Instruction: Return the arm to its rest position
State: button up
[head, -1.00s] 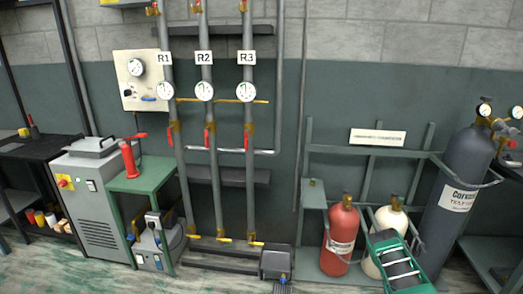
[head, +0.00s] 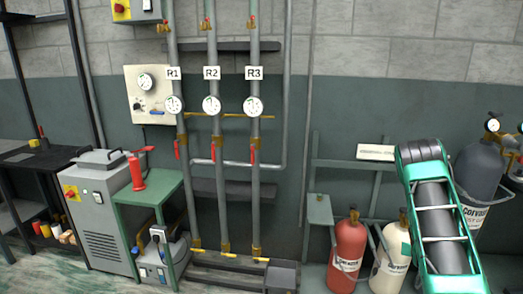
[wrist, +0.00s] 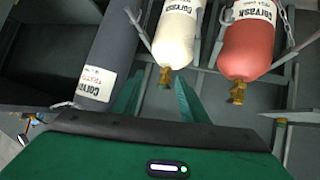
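My arm (head: 438,215) shows in the head view as a green and dark grey link raised at the right, in front of the cylinder rack. My gripper's fingertips are not distinguishable in the head view. In the wrist view my gripper (wrist: 158,97) shows two green fingers standing apart with nothing held between them. The brass valve of the white cylinder (wrist: 176,35) appears beyond the gap between the fingers; the distance cannot be told.
The red cylinder (head: 348,250) and white cylinder (head: 389,262) stand beside my arm, with a tall dark grey cylinder (head: 480,172) behind it. Pipes R1 to R3 with gauges (head: 211,105) line the wall. A green stand (head: 150,187) holds a red tool. A grey machine (head: 98,212) stands left.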

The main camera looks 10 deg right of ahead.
jog(key=s+a+r+g+y, duration=0.1)
jog(key=s+a+r+g, duration=0.1)
jog(key=s+a+r, duration=0.4)
jog(key=s+a+r+m+g+y, duration=0.1)
jog(key=s+a+r, duration=0.25)
jog(key=r, duration=0.55)
jog(key=s+a+r+g+y, duration=0.1)
jog(key=s+a+r+g, duration=0.1)
jog(key=s+a+r, duration=0.4)
jog(key=s+a+r+g+y, duration=0.1)
jog(key=s+a+r, duration=0.2)
jog(key=s+a, duration=0.3)
jog(key=s+a+r+g+y, duration=0.1)
jog(key=s+a+r, duration=0.3)
jog(key=s, duration=0.8)
jog(key=s+a+r+n+g+y, duration=0.1)
jog(key=s+a+r+y, duration=0.1)
jog(key=s+a, duration=0.6)
jog(key=shift+s+r+g+y, duration=0.3)
jog(key=shift+s+r, duration=0.4)
jog(key=shift+s, duration=0.1)
jog(key=shift+w+f, duration=0.25)
jog(key=shift+w, duration=0.35)
